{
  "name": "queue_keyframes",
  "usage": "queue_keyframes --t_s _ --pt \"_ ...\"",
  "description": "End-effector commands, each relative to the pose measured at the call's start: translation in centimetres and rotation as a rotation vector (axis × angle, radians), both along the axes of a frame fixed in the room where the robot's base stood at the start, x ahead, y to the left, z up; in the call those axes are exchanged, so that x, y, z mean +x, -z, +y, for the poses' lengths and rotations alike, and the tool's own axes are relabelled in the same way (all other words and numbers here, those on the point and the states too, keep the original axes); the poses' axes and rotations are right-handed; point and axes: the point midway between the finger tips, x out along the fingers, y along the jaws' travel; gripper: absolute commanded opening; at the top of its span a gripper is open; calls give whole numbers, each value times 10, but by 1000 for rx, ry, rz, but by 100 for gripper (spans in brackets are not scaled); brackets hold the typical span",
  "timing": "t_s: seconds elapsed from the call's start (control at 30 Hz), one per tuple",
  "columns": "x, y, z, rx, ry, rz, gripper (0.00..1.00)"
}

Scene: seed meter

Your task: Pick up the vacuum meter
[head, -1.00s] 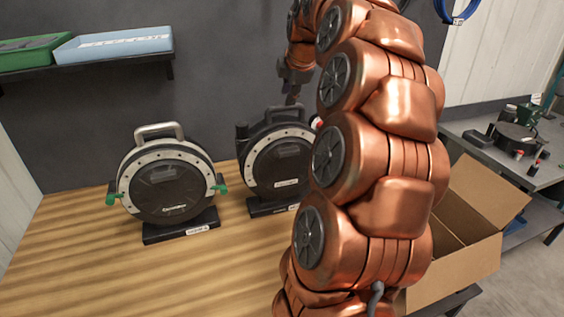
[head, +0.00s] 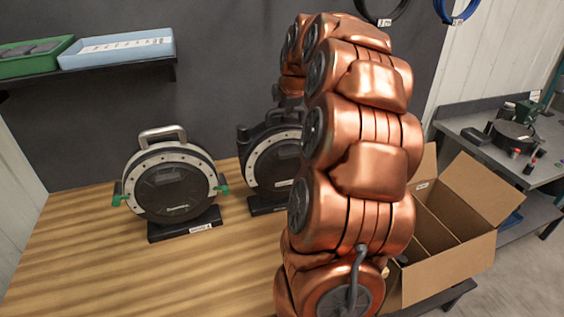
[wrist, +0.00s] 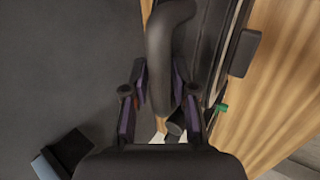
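Two round meters stand on dark bases on the wooden table; their labels are too small to read, so I cannot tell which is named the vacuum meter. The left one (head: 172,188) has a silver handle and green side knobs. The right one (head: 268,165) is black with a pale dotted ring, its right part hidden by my arm. In the wrist view a dark curved handle (wrist: 168,45) passes between the purple-padded fingers of my gripper (wrist: 158,100). The fingers are spread on both sides of it; firm contact is not clear. In the head view my arm mostly hides my gripper.
A wooden table (head: 110,265) has free room at front left. An open cardboard box (head: 455,265) stands to the right of my arm. A shelf with a green tray (head: 30,55) and a blue tray (head: 115,50) hangs above left. A grey bench (head: 480,140) is at right.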

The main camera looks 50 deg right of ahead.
Motion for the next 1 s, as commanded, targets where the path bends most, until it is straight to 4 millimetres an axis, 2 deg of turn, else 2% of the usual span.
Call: queue_keyframes --t_s 0.07,0.33,1.0 --pt "0 0 0 0 0 0 27" --pt "0 0 0 -1 0 -1 0" --pt "0 -2 0 -2 0 -3 0"
